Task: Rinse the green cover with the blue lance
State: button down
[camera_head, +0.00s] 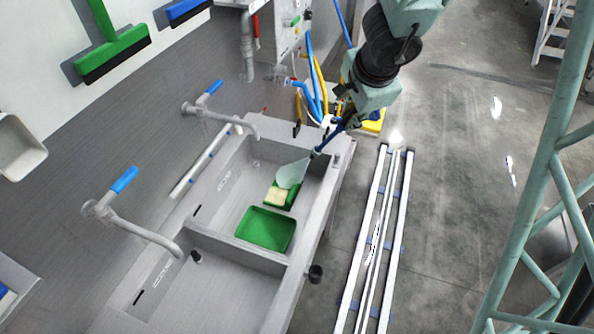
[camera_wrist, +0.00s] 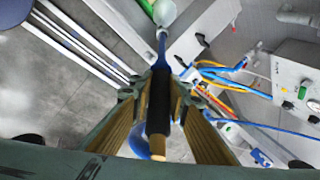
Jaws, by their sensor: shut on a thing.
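My gripper (camera_head: 346,116) is above the right edge of the sink, shut on the blue lance (camera_head: 329,139). In the wrist view, my gripper (camera_wrist: 158,98) has its fingers on both sides of the lance's black grip. The lance tilts down to the left over the far basin, and a pale spray cone (camera_head: 292,174) leaves its tip. The cone ends at a small green piece (camera_head: 291,201) with a cream pad (camera_head: 277,197). A larger green rectangular tray-like piece (camera_head: 265,229) lies nearer in the same basin, outside the cone. Which green piece is the cover, I cannot tell for sure.
Two taps with blue levers (camera_head: 124,180) (camera_head: 214,87) reach over the sink (camera_head: 192,238) from the left. Blue and yellow hoses (camera_head: 319,85) hang behind the lance. White rails (camera_head: 378,235) lie on the floor at right. The near basin looks empty.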

jog(key=shift+a, duration=0.15)
jog(key=shift+s+a, duration=0.1)
jog(key=shift+a, duration=0.35)
dwell(0.3)
